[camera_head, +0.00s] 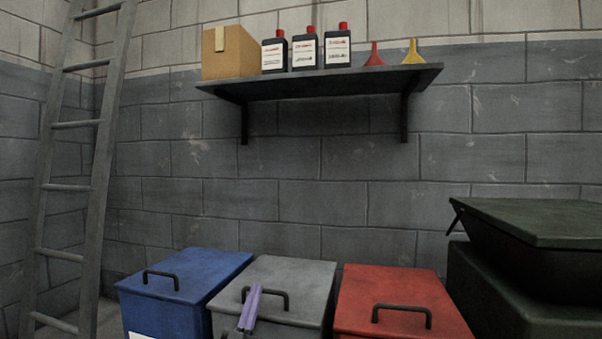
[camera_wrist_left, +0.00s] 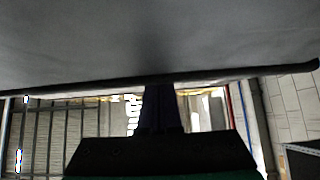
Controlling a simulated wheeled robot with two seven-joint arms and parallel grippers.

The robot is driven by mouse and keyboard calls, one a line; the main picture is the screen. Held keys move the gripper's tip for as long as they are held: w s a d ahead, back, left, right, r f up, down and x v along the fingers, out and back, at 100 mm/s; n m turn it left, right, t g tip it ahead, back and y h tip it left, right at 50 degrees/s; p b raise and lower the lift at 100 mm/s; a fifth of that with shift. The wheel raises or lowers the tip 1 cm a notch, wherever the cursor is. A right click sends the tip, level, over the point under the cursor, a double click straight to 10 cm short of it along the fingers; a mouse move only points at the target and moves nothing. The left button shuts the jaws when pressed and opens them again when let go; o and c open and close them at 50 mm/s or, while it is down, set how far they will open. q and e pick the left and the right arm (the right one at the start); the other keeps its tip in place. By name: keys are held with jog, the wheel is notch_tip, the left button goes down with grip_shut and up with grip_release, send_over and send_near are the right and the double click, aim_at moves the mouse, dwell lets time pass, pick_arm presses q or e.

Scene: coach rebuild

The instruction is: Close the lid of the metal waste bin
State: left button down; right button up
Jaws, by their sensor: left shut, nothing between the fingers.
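The grey metal bin's lid (camera_head: 292,274) sits in the middle of the row in the head view. It lies about level with the lids beside it and looks down; I cannot tell if a small gap is left at its front. It has a black handle (camera_head: 286,300). My left gripper (camera_head: 252,303), purple and shut with nothing in it, stands at the lid's front part, beside the handle. In the left wrist view a broad grey surface (camera_wrist_left: 150,40) with a dark edge fills the top, and the fingers (camera_wrist_left: 160,100) reach up to that edge. Contact is unclear. My right gripper is out of view.
A blue bin (camera_head: 190,275) stands close on the left and a red bin (camera_head: 400,290) close on the right. A dark green bin (camera_head: 530,220) is at far right. A shelf (camera_head: 320,83) with bottles hangs above. A ladder (camera_head: 100,170) leans at left.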

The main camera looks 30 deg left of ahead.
pick_arm(q)
jog(key=shift+f, duration=0.4)
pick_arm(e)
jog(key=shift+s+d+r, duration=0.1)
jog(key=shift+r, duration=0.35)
